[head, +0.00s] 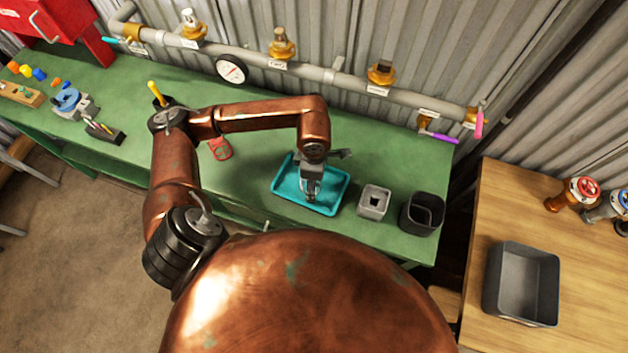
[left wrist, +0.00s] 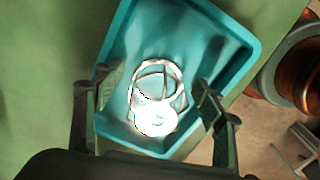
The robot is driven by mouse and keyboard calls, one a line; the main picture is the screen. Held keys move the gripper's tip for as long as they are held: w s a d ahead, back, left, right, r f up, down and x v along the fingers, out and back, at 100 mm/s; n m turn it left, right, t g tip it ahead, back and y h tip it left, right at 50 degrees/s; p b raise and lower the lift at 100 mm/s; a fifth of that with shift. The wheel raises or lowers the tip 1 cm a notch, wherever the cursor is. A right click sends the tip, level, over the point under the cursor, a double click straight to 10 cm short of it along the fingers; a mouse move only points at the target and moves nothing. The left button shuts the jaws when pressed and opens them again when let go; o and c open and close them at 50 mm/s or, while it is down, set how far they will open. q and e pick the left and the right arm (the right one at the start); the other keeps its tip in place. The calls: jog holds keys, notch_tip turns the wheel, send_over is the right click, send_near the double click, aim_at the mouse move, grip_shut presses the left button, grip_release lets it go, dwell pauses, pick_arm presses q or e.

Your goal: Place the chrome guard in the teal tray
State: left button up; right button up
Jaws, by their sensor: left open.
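The chrome guard (left wrist: 157,97), a shiny wire cage with a bright round end, shows inside the outline of the teal tray in the left wrist view. The teal tray (left wrist: 240,62) has raised walls; in the head view it lies on the green bench (head: 282,192). My left gripper (head: 311,187) points down over the tray. Its fingers are apart, one on each side of the guard, with gaps showing between. In the head view the gripper mostly hides the guard. My right gripper is not in view.
Right of the tray stand a grey square block with a hole (head: 374,202) and a dark bin (head: 422,213). A pipe with brass valves (head: 282,47) runs along the wall behind. A red tag (head: 220,148) lies left of the tray. A grey bin (head: 522,284) sits on the wooden table.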

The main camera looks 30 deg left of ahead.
pick_arm(q)
jog(key=shift+r, duration=0.1)
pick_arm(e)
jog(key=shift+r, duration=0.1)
pick_arm(q)
jog(key=shift+r, duration=0.4)
notch_tip(320, 180, up, 11)
jog(key=shift+r+p, duration=0.15)
jog(key=shift+p, duration=0.6)
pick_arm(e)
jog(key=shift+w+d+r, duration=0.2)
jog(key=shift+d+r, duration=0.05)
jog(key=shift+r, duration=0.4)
